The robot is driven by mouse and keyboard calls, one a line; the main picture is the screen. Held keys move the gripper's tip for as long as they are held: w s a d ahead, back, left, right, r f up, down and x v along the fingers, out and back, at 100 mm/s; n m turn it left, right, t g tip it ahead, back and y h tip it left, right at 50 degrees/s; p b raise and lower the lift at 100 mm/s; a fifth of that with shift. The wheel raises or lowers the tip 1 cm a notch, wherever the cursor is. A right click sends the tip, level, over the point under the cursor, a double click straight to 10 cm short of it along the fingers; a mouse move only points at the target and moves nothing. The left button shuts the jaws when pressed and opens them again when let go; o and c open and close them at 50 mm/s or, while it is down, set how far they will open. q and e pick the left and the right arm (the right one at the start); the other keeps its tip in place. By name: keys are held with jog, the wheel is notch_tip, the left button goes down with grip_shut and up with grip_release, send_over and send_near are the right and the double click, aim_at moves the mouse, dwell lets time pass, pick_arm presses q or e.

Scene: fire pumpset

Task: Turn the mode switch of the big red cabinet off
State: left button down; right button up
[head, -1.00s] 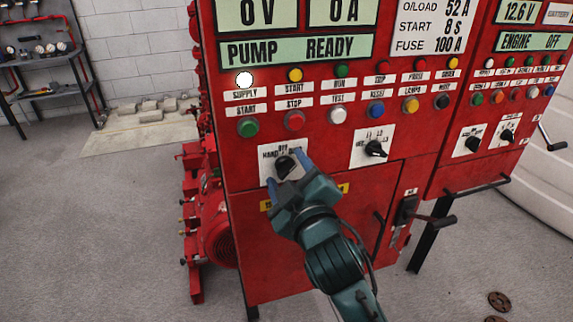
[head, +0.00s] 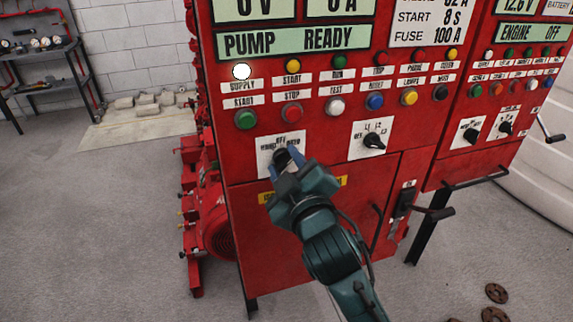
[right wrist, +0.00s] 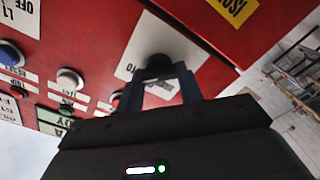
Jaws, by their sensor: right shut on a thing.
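The big red cabinet (head: 310,200) fills the middle of the head view. Its mode switch (head: 281,157) is a black knob on a white plate (head: 264,142) marked OFF at the top, with HAND to the left. My right gripper (head: 281,160) is at the plate with its blue fingers shut on the knob. In the right wrist view the black knob (right wrist: 158,64) shows between the fingertips, in front of the white plate. The fingers hide most of the knob, so I cannot tell its exact pointing. My left gripper is not in view.
Push buttons, such as a green one (head: 246,119) and a red one (head: 292,113), sit just above the switch. Another black selector (head: 374,141) is to the right. A black lever handle (head: 407,203) sticks out lower right. Floor to the left is open.

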jog(key=shift+r+n+p, duration=0.1)
jog(key=shift+n+p, duration=0.3)
jog(key=shift+p, duration=0.1)
jog(key=shift+r+n+p, duration=0.1)
jog(key=shift+n+p, duration=0.4)
jog(key=shift+p, duration=0.2)
jog(key=n+p, duration=0.3)
jog(key=shift+n+p, duration=0.5)
jog(key=shift+n, duration=0.4)
jog(key=shift+f+n+p, duration=0.2)
jog(key=shift+n+p, duration=0.2)
jog(key=shift+n, duration=0.4)
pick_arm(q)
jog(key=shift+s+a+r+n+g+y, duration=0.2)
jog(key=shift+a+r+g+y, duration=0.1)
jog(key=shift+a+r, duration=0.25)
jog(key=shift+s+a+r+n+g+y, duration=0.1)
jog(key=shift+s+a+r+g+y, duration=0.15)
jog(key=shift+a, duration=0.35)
pick_arm(e)
jog(key=shift+n, duration=0.3)
